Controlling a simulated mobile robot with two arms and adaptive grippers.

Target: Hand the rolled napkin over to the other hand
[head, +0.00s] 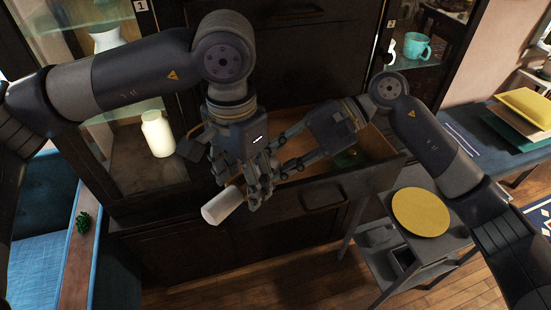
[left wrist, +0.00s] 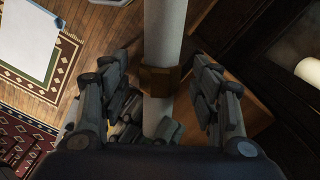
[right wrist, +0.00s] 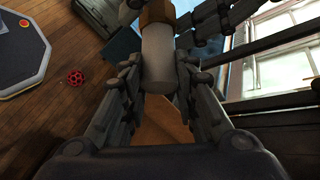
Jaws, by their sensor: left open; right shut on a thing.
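The rolled napkin (head: 222,206) is a white roll, its near end showing below my grippers in the head view. In the left wrist view the napkin (left wrist: 162,35) has a brown ring (left wrist: 160,80) around it and runs between the spread fingers of my left gripper (left wrist: 162,100). That gripper, also in the head view (head: 245,185), is open around the roll. My right gripper (head: 277,172) is shut on the napkin; the right wrist view shows the roll (right wrist: 158,60) between its fingers (right wrist: 160,90). In the head view the fingers hide the ring.
An open wooden drawer (head: 378,148) lies behind and below the grippers, with a small green thing inside. A white jar (head: 158,134) stands in the cabinet at left, a teal mug (head: 417,46) at right. A trolley with a round yellow mat (head: 421,211) stands right.

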